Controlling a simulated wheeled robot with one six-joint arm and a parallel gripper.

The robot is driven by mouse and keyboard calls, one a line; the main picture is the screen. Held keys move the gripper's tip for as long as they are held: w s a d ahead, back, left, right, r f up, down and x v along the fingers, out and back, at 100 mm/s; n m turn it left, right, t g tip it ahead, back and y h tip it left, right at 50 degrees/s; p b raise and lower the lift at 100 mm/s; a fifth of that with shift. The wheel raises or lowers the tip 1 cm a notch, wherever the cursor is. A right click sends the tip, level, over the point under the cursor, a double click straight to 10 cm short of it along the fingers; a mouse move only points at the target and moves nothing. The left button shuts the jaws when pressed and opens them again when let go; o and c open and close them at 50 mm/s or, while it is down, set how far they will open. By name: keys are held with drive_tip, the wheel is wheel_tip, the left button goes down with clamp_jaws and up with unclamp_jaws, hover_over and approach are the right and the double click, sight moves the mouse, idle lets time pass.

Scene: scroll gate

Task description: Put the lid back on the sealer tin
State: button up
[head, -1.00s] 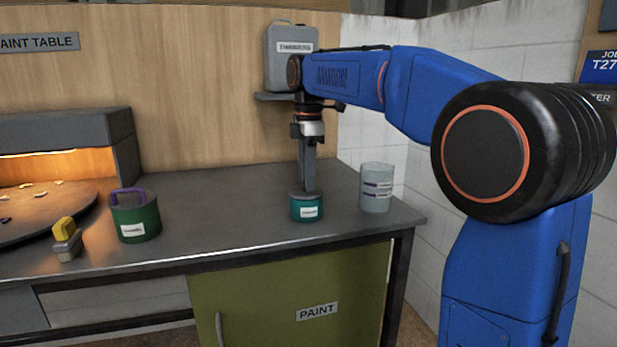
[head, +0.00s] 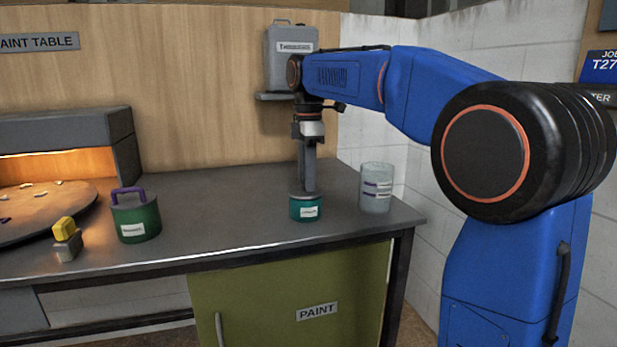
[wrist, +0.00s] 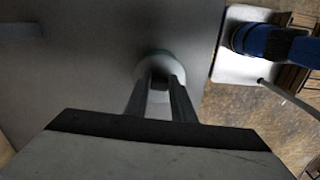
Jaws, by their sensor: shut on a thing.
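The small teal tin (head: 306,209) with a white label, which I take for the sealer tin, stands upright near the table's right front part. A grey lid (head: 296,193) lies at its top, level, with no clear gap showing between them. My gripper (head: 309,187) points straight down over the tin, its fingers shut on the lid's middle. In the wrist view, my fingers (wrist: 160,80) reach down to the pale round lid (wrist: 158,58). The grip part of the lid is hidden between the fingers. Whether the lid is fully seated I cannot tell.
A clear cup (head: 376,190) stands just right of the tin. A green tin with a purple handle (head: 137,220) and a yellow-topped block (head: 67,243) stand left. A grey can (head: 291,60) sits on a wall shelf behind. The table between the tins is clear.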

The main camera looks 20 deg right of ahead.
drive_tip(key=shift+f, duration=0.1)
idle(0.8)
drive_tip(key=o, duration=1.6)
drive_tip(key=shift+r, duration=3.5)
clamp_jaws()
drive_tip(key=shift+f, duration=2.6)
